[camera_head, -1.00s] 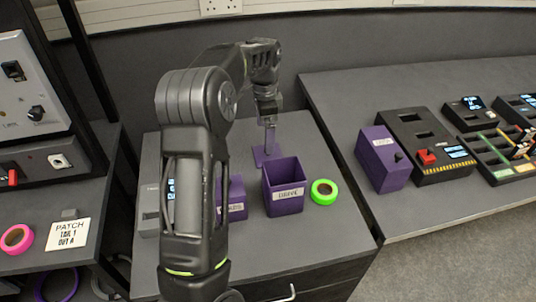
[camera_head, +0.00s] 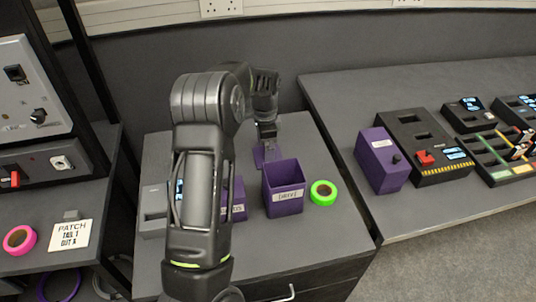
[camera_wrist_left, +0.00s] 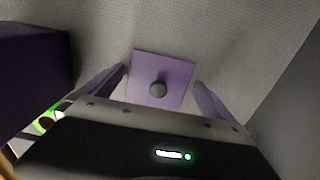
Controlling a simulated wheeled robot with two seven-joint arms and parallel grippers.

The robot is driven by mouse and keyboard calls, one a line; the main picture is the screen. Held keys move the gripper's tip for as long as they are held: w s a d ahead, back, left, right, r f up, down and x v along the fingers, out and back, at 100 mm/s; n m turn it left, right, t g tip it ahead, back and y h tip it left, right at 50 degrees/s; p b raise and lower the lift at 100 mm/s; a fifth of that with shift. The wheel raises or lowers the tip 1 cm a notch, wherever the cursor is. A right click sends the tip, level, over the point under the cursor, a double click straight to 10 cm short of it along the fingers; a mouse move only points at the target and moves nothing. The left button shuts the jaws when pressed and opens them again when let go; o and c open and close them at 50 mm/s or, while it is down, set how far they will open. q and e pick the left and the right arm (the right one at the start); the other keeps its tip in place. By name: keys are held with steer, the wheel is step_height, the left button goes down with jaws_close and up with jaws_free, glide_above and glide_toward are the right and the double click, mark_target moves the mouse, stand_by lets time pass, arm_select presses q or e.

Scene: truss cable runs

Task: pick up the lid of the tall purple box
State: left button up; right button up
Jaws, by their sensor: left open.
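The tall purple box (camera_head: 283,190) stands open on the small bench with a white label on its front. Its lid (camera_head: 260,157), a flat purple square plate, lies on the bench behind the box. In the left wrist view the lid (camera_wrist_left: 176,69) shows a round dark knob at its middle. My left gripper (camera_head: 267,148) points down over the lid. In the left wrist view its fingers are open, one on each side of the knob, which they do not touch. My arm hides part of the bench. My right gripper is not in view.
A green tape roll (camera_head: 323,192) lies right of the tall box. A lower purple box (camera_head: 238,200) and a grey device (camera_head: 153,208) are partly behind my arm.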

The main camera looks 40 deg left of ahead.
arm_select(q)
steer(key=shift+c, duration=0.2)
stand_by(0.4)
steer(key=c, duration=1.1)
steer(key=shift+r, duration=0.1)
steer(key=shift+c, duration=0.2)
step_height(320, 180, up, 9)
steer(key=shift+b, duration=0.5)
steer(key=shift+r, duration=0.4)
